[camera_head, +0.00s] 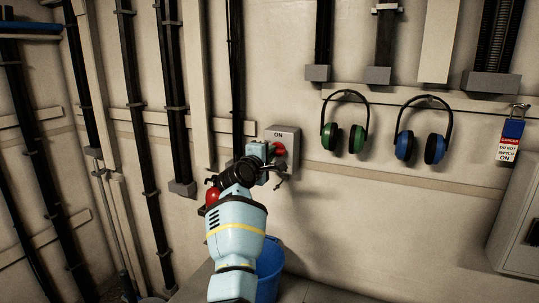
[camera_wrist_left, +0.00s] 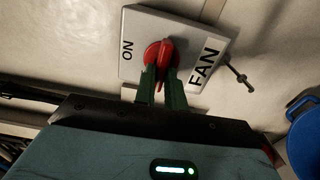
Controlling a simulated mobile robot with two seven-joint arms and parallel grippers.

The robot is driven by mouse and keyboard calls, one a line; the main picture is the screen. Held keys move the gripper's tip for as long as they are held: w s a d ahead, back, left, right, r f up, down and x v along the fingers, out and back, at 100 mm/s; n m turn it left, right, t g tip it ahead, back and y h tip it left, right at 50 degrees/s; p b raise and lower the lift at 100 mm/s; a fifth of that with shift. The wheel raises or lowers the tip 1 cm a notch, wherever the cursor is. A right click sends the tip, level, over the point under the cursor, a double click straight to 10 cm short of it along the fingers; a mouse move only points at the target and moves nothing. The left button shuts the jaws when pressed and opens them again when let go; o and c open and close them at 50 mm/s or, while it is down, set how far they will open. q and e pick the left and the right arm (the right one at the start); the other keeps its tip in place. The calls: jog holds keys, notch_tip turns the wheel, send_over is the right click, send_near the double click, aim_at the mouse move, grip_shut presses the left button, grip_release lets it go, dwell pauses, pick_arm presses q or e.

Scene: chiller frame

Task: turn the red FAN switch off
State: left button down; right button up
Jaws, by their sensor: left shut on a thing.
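The FAN switch is a grey box (camera_head: 291,133) on the wall with a red rotary handle (camera_head: 279,149). In the left wrist view the box (camera_wrist_left: 199,34) carries the words ON and FAN, and the red handle (camera_wrist_left: 166,52) lies roughly crosswise to the line between them. My left gripper (camera_wrist_left: 161,86) has its green fingers on either side of the handle and is shut on it. In the head view my left gripper (camera_head: 272,153) is at the box front and partly hides its lower part. My right gripper is not in view.
A blue bucket (camera_head: 270,271) stands below my left arm. Green earmuffs (camera_head: 356,139) and blue earmuffs (camera_head: 404,145) hang to the right. A blue padlock (camera_head: 514,129) with a danger tag (camera_head: 508,150) hangs farther right. Dark vertical conduits (camera_head: 137,100) line the left wall.

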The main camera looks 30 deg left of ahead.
pick_arm(q)
jog(key=c, duration=1.5)
grip_release()
jog(key=shift+o, duration=0.2)
jog(key=shift+s, duration=0.15)
jog(key=s, duration=0.7)
jog(key=shift+s+d, duration=0.25)
jog(key=s+d+f+m+g, duration=0.15)
jog(key=s+f+m, duration=0.3)
jog(key=f, duration=0.65)
jog(key=s+d+f+m+g, duration=0.1)
jog(key=s+d+f+m, duration=0.15)
jog(key=s+f, duration=0.6)
jog(key=s+d+f+m+g, duration=0.15)
jog(key=f+m, duration=0.25)
jog(key=f, duration=1)
jog(key=s+d+f+m+g+h, duration=0.1)
jog(key=s+d+f+m, duration=0.2)
jog(key=s, duration=0.6)
jog(key=s+d+f+m+g+h, duration=0.1)
jog(key=s+d+f+m+g, duration=0.1)
jog(key=s+f, duration=0.5)
jog(key=s+d+f+m+g, duration=0.1)
jog(key=s+d+f+m, duration=0.3)
jog(key=s, duration=0.8)
jog(key=shift+s+d+f+m+h, duration=0.4)
jog(key=shift+f+m, duration=0.1)
jog(key=shift+f, duration=0.3)
